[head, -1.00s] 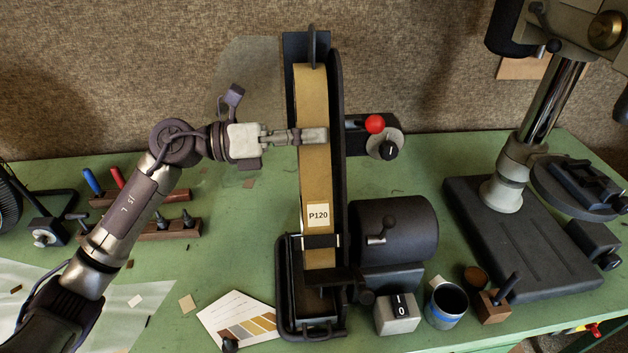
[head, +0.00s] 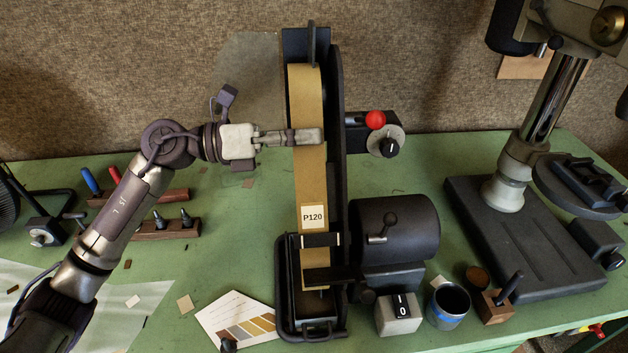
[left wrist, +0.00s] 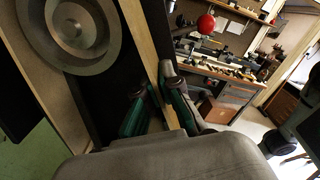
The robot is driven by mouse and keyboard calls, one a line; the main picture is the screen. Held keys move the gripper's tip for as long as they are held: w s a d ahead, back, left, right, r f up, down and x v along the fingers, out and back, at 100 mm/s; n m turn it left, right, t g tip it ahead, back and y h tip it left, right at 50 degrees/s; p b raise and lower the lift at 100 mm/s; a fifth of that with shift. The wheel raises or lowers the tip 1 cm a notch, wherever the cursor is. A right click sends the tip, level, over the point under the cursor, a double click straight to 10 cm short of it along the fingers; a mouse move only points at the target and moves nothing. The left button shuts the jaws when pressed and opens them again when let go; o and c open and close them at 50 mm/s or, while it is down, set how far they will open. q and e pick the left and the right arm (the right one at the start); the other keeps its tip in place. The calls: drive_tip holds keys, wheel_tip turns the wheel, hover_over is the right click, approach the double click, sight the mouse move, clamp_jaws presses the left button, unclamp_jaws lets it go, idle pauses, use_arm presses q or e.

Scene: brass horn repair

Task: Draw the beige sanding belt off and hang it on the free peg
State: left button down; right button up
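The beige sanding belt (head: 311,180), with a P120 label, is on the upright black belt sander (head: 337,170). It sits towards the sander's left side. My left gripper (head: 310,136) reaches in from the left at the belt's upper half, its fingers across the belt. In the left wrist view the belt (left wrist: 145,40) shows as a narrow strip running between the two green-padded fingers (left wrist: 154,100), which are closed on it. A round grey wheel (left wrist: 75,30) lies beside the belt. My right gripper is not in view. I see no peg.
A lever with a red ball (head: 375,120) and a dial knob (head: 386,145) stick out right of the sander. The motor drum (head: 400,228), switch box (head: 398,312) and drill press (head: 515,170) stand to the right.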

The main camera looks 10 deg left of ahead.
use_arm(q)
drive_tip(key=b+v, duration=0.6)
drive_tip(key=v, duration=0.4)
idle(1.7)
